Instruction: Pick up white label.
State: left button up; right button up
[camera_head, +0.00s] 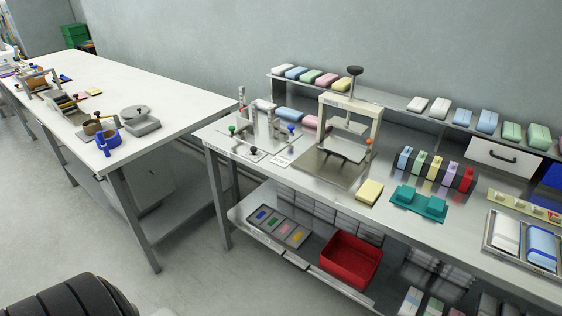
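No thing here can be named the white label with certainty. A small flat white card (281,161) lies on the steel workbench (395,234) near its front left edge, beside a fixture; it is too small to read. On the lower shelf, a grey tray (308,241) holds small blue, green, pink and yellow pieces in separate slots; I cannot make out a white one. Neither of my grippers is in view.
A press frame (349,130) stands on the bench. A yellow block (369,192) and a teal fixture (418,203) lie at its front. A red bin (350,258) sits on the lower shelf. A white table (150,85) is at left, with open floor between.

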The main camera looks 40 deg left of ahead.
aim_at(497, 196)
jog(key=i+l, duration=0.35)
jog(key=i, duration=0.15)
jog(key=i+l, duration=0.35)
jog(key=i, duration=0.15)
jog(key=i+l, duration=0.4)
jog(key=i, duration=0.1)
